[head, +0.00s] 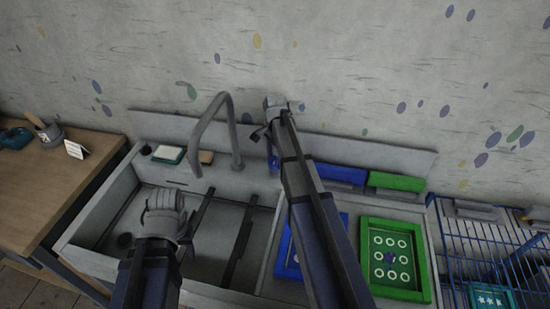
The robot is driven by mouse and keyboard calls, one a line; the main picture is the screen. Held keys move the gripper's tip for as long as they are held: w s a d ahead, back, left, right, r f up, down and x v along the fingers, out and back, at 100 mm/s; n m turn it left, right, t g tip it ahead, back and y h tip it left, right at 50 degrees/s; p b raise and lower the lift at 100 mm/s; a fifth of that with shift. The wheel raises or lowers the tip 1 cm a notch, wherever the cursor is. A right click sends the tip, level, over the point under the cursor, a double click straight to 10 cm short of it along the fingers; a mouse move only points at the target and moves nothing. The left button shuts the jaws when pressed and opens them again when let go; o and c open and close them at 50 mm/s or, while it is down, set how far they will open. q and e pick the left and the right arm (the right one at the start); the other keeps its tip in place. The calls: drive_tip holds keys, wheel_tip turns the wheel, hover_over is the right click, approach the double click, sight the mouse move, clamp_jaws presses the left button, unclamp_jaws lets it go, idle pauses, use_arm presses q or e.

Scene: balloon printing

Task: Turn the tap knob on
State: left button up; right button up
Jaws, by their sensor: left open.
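The grey tap (235,133) rises from the back of the sink (100,212), its spout curving over the basin. A small blue piece (273,163) shows right of the tap's base, partly behind my right arm; I cannot tell whether it is the tap knob. No other knob shows clearly. My right arm reaches up to the back of the counter, and its gripper (272,118) is beside and right of the tap. Its fingers are too small and dark to tell open from shut. My left gripper (163,212) is open and empty over the left of the basin.
Dark bars (240,248) cross the basin. A green-framed screen (395,260) lies on the right counter, with a blue frame (288,258) partly behind my right arm. A blue wire rack (480,240) stands far right; a wooden table (40,195) is at left.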

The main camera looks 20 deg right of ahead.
drive_tip(key=c, duration=0.9)
drive_tip(key=shift+c, duration=0.2)
drive_tip(key=shift+n, duration=0.3)
drive_tip(key=n, duration=0.3)
drive_tip(key=shift+n, duration=0.3)
drive_tip(key=n, duration=0.4)
drive_tip(key=shift+n, duration=0.3)
drive_tip(key=n, duration=0.4)
drive_tip(key=shift+n, duration=2.5)
